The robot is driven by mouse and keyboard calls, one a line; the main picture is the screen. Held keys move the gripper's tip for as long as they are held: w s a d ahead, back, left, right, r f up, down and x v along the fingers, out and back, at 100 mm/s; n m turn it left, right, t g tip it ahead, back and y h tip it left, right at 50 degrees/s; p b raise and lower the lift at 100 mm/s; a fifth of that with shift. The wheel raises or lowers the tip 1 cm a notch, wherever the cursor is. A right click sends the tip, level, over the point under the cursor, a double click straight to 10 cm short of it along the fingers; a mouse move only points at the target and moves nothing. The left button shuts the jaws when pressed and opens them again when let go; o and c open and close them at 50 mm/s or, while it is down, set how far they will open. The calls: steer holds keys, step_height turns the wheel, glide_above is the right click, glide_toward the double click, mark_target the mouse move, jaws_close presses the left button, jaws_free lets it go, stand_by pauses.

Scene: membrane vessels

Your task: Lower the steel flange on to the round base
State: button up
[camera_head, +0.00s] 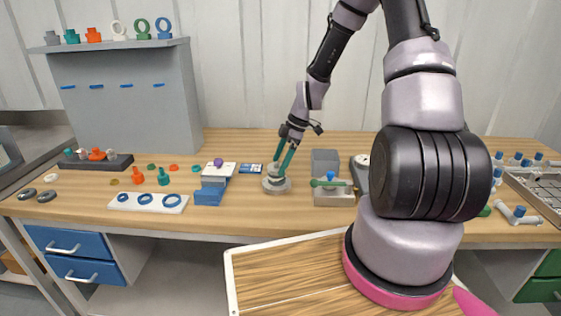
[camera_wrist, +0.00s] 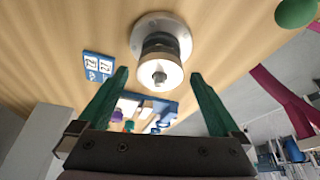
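The wide round base (camera_head: 276,185) stands on the bench left of centre in the head view, and its pale rim (camera_wrist: 140,34) shows at the top of the wrist view. A stack rises from it: a dark band and a pale steel disc, seemingly the steel flange (camera_wrist: 148,76), with a small knob at its centre. My gripper (camera_wrist: 159,73) has its green fingers apart, one on each side of the disc in the picture, with a gap on both sides. It is open and empty. In the head view my gripper (camera_head: 281,168) is just above the stack, and the fingertips partly hide it.
A grey block with a green bar (camera_head: 331,184) stands right of the base. A blue stepped block (camera_head: 209,195) with a purple ball (camera_head: 218,162) stands left, near a blue card (camera_head: 250,168). A white plate with blue rings (camera_head: 148,202) is further left. Bench in front is clear.

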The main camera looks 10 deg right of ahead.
steer(key=v, duration=1)
steer(key=shift+r, duration=0.4)
steer(key=shift+d, duration=0.1)
steer(key=s+r+m+t+h, duration=0.2)
steer(key=s+r+m, duration=0.25)
steer(key=r, duration=0.35)
steer(key=s+r+m+t+h, duration=0.1)
steer(key=s+r+m, duration=0.4)
steer(key=r, duration=0.4)
steer(key=s+r+m+t, duration=0.4)
steer(key=s+r+m, duration=0.5)
steer(key=s+m, duration=0.3)
steer(key=shift+s+r, duration=0.25)
steer(key=shift+s, duration=0.05)
